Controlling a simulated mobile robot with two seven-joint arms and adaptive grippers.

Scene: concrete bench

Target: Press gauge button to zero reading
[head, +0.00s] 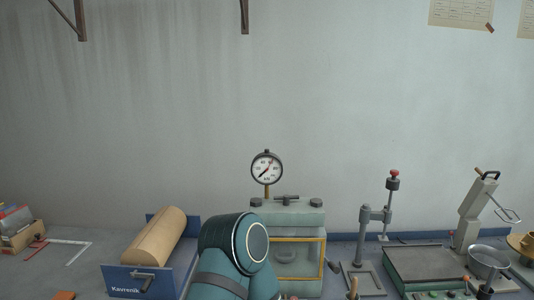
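The round dial gauge (267,168) has a white face and dark rim. It stands upright on a brass stem on top of a pale green box (296,215) with a yellow-framed front. The gauge's needle lies on a slant across the face; the exact reading is too small to tell. A small dark knob (267,151) sits at the top of the gauge's rim. A teal arm link of mine (235,250) rises in front of the box and hides its left part. Neither of my grippers shows in the head view.
Left of the box is a blue holder with a brown roll (155,236). The wall behind the gauge is bare.

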